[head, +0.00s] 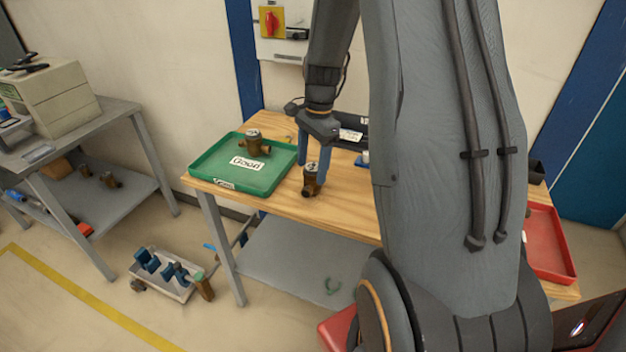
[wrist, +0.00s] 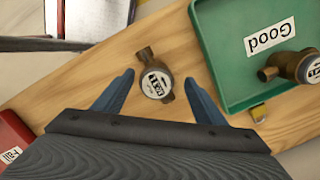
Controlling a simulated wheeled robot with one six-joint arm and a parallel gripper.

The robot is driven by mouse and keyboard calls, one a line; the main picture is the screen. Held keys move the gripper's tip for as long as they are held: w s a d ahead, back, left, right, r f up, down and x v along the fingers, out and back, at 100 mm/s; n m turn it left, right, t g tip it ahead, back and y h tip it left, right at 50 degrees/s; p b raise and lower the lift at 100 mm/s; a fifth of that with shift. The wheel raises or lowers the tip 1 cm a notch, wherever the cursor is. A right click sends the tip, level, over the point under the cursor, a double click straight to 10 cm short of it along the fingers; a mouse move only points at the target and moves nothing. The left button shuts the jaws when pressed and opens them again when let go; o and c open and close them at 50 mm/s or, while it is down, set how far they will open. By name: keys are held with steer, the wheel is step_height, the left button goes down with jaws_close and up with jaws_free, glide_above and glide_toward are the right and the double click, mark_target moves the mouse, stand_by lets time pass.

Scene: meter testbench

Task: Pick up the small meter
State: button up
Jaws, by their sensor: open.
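The small meter (head: 310,180) is a brown, brass-coloured body with a round white dial. It stands on the wooden table (head: 345,213), to the right of the green tray. In the wrist view the small meter (wrist: 155,80) lies between and just beyond my two blue fingertips. My gripper (head: 315,165) points down over it with its fingers apart; the wrist view also shows my gripper (wrist: 153,92) open and empty. I cannot tell whether a finger touches the meter.
A green tray (head: 215,175) labelled "Good" holds another brass meter (head: 254,146). A red tray (head: 550,245) lies at the right end; a red tray (wrist: 12,140) labelled "Fail" shows in the wrist view. A small blue and white object (head: 364,158) stands behind the small meter.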

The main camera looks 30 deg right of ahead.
mark_target(312, 178)
steer(key=shift+s+a+f+p, duration=0.15)
steer(key=shift+f+p, duration=0.3)
steer(key=shift+f, duration=0.75)
steer(key=shift+s+a+f+p, duration=0.1)
steer(key=shift+f+p, duration=0.35)
steer(key=shift+f, duration=0.75)
steer(key=c, duration=1.4)
steer(key=shift+d, duration=0.1)
steer(key=shift+c, duration=0.5)
steer(key=shift+r, duration=0.15)
